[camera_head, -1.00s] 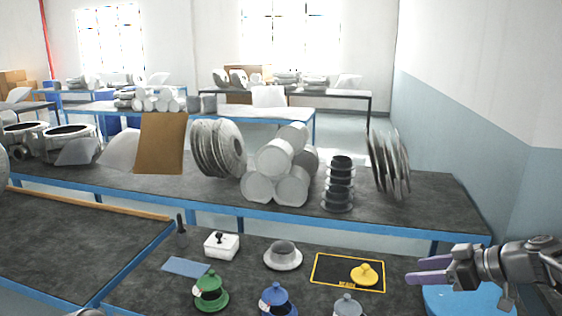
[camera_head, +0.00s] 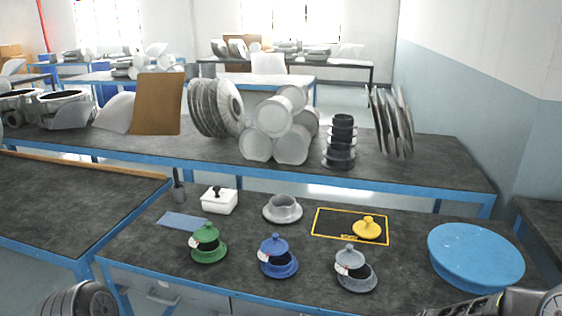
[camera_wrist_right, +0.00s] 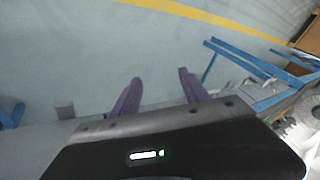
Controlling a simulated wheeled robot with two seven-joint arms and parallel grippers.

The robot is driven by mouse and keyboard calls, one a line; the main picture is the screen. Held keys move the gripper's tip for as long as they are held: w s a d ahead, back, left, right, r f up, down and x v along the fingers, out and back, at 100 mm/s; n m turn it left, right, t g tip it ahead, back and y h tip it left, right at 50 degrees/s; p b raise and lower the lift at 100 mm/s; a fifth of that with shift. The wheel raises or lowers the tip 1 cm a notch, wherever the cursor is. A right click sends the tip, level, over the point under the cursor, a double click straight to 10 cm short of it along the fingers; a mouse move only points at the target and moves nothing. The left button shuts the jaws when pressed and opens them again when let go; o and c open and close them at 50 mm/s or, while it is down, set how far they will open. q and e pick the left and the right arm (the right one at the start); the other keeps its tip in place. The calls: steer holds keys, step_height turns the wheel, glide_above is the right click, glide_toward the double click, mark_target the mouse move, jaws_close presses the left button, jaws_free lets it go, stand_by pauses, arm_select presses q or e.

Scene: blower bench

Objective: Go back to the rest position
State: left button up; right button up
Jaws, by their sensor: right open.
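My right gripper (camera_wrist_right: 160,88) shows in the right wrist view with its two purple fingers apart and nothing between them, over bare grey floor. In the head view only part of my right arm shows at the bottom right edge; its fingers are out of frame. Part of my left arm shows at the bottom left corner, and the left gripper's fingers are not visible. On the near bench stand a green lidded part (camera_head: 208,245), a blue one (camera_head: 277,257), a grey one (camera_head: 355,270) and a yellow one (camera_head: 367,228) on a yellow-outlined black mat (camera_head: 330,223).
A round blue disc (camera_head: 475,256) lies at the bench's right end. A grey flanged cup (camera_head: 283,209), a white box (camera_head: 219,200) and a blue plate (camera_head: 183,221) are also on the bench. A farther bench (camera_head: 420,175) holds stacked rolls and discs. A side table (camera_head: 70,200) stands left.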

arm_select(q)
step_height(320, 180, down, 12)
steer(key=b, duration=1.1)
arm_select(e)
steer(key=s+a+f+m+g, duration=0.1)
steer(key=s+a+f+m, duration=0.1)
steer(key=s+a+f, duration=0.8)
steer(key=s+a+f+m+g, duration=0.2)
steer(key=s+a+f, duration=0.1)
steer(key=s+f, duration=1.2)
arm_select(q)
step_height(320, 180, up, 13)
steer(key=p, duration=1.3)
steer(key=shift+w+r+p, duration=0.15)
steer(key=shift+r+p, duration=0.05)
steer(key=shift+p, duration=0.2)
arm_select(e)
step_height(320, 180, up, 13)
steer(key=w, duration=0.1)
steer(key=shift+w+f+t+h, duration=0.15)
steer(key=shift+w+t+h, duration=0.15)
steer(key=shift+w+h, duration=0.1)
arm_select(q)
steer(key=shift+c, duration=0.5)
arm_select(e)
steer(key=shift+c, duration=0.5)
